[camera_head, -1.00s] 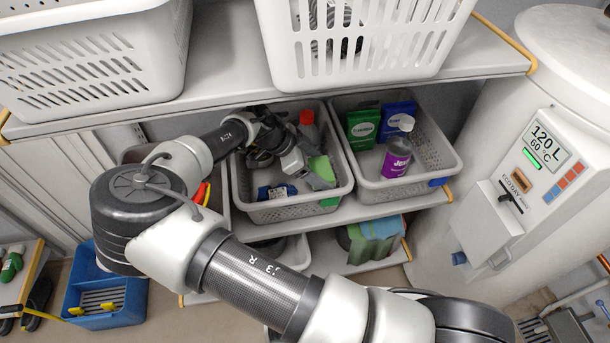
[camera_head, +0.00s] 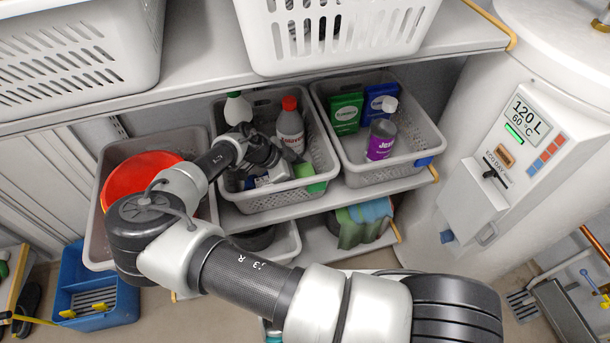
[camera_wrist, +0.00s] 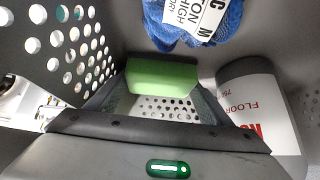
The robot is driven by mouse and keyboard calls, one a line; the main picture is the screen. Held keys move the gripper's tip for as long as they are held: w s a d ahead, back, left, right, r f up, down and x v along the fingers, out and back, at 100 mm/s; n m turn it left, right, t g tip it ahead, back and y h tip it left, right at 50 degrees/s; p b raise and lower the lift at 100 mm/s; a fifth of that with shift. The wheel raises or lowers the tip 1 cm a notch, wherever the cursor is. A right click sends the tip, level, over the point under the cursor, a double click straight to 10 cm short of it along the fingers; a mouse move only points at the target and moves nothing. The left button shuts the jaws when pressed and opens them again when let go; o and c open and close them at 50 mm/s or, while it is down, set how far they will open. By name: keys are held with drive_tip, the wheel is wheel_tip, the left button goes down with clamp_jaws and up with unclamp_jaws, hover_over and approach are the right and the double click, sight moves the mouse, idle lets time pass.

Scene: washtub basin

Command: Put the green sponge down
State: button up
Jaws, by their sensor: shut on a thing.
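The green sponge (camera_wrist: 162,77) is between the two fingers of my gripper (camera_wrist: 155,95) in the wrist view, with the perforated basket floor showing beyond and below it. In the head view the sponge (camera_head: 303,170) shows inside the middle grey basket (camera_head: 285,200), near its front right side. My gripper (camera_head: 292,174) is shut on the sponge and reaches down into this basket. Whether the sponge touches the floor is hard to tell.
A white red-capped bottle (camera_head: 290,127) stands close behind the gripper; a white bottle (camera_head: 238,110) stands at the back left. A blue labelled item (camera_wrist: 195,22) lies near the sponge. The right basket (camera_head: 410,155) holds boxes and a purple-labelled container (camera_head: 381,140). The shelf above is close.

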drive_tip(key=shift+f, duration=0.25)
drive_tip(key=o, duration=0.9)
drive_tip(key=shift+s, duration=0.1)
drive_tip(key=shift+o, duration=0.2)
drive_tip(key=shift+s+f, duration=0.1)
drive_tip(key=shift+a+r, duration=0.15)
drive_tip(key=shift+r, duration=0.3)
drive_tip(key=v, duration=1.1)
drive_tip(key=shift+a+r+p, duration=0.15)
drive_tip(key=shift+r+p, duration=0.2)
